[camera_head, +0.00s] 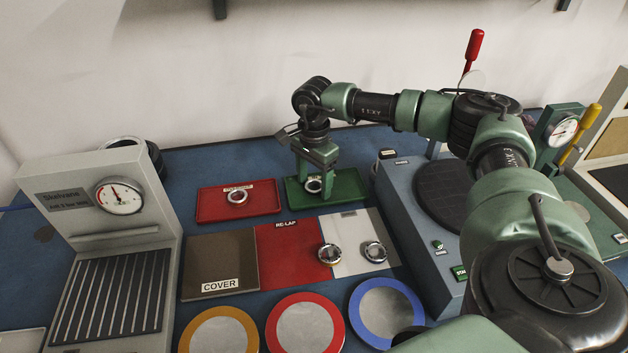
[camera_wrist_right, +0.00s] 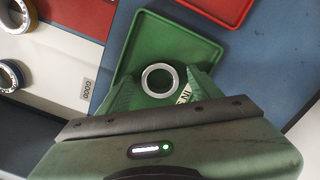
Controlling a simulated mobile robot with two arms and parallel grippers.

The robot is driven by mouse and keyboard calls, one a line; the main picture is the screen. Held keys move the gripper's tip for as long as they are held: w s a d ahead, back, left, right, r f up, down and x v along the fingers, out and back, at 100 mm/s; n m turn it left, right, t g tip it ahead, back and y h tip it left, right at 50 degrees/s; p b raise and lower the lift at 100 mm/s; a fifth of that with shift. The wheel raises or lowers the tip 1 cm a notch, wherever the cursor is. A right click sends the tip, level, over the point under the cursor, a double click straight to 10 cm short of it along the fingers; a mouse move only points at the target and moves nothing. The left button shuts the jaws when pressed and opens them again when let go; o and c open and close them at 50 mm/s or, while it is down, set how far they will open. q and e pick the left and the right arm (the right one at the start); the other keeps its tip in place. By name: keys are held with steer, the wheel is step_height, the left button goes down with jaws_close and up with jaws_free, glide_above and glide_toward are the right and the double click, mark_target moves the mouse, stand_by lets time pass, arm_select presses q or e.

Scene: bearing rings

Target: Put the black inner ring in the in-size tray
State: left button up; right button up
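The green tray (camera_head: 347,185) stands at the back; it also shows in the wrist view (camera_wrist_right: 203,50), with a label partly reading "IN" beside my finger. My right gripper (camera_head: 315,168) points down just above the ring. In the wrist view its fingers (camera_wrist_right: 160,88) are spread on either side of the ring, with gaps, and hold nothing. My left gripper is out of view.
Two rings (camera_head: 330,254) (camera_head: 375,251) sit on the red and white panels in front. A grey machine (camera_head: 405,215) stands close on the right, a gauge stand (camera_head: 110,235) on the left.

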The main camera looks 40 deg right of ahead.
step_height(320, 180, up, 12)
steer(key=shift+r+b, duration=0.2)
steer(key=shift+b, duration=0.1)
stand_by(0.4)
stand_by(0.4)
